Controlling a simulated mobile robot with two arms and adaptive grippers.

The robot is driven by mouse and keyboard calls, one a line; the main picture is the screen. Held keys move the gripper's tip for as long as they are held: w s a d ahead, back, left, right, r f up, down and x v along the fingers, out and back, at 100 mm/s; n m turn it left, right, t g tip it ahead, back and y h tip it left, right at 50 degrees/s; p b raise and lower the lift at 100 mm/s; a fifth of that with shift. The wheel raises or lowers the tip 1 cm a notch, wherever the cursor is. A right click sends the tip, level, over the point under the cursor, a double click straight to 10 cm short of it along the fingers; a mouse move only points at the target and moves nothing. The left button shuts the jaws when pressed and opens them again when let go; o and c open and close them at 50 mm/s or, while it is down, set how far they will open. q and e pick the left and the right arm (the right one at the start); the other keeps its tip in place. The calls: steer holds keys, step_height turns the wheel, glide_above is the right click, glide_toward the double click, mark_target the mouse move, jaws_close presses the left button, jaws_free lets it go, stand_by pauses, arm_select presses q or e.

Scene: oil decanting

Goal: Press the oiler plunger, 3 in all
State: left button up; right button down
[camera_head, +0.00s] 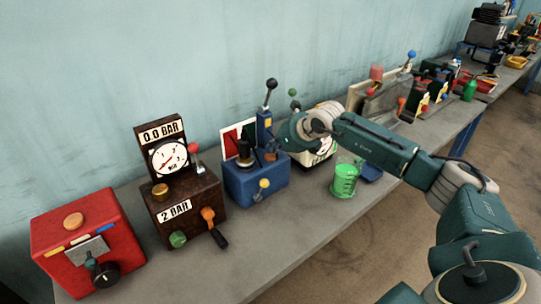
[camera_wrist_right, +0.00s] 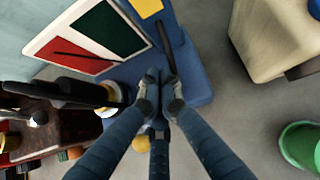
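No label shows which part is the oiler plunger. My right gripper (camera_wrist_right: 160,90) is over this unit, its fingertips drawn together with nothing clearly held between them. In the head view the right gripper (camera_head: 271,150) is beside the black knob, partly hidden by my wrist. Contact with the unit cannot be told. My left gripper is not in view.
A brown gauge box (camera_head: 185,205) and a red box (camera_head: 85,240) stand to the left. A green beaker (camera_head: 344,180) and a cream box (camera_wrist_right: 275,40) stand to the right. A tall black-knobbed lever (camera_head: 270,92) rises behind. The bench's front strip is clear.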

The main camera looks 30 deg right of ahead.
mark_target(273, 156)
steer(key=shift+r+p, duration=1.35)
steer(key=shift+r, duration=1.25)
steer(key=shift+f, duration=0.1)
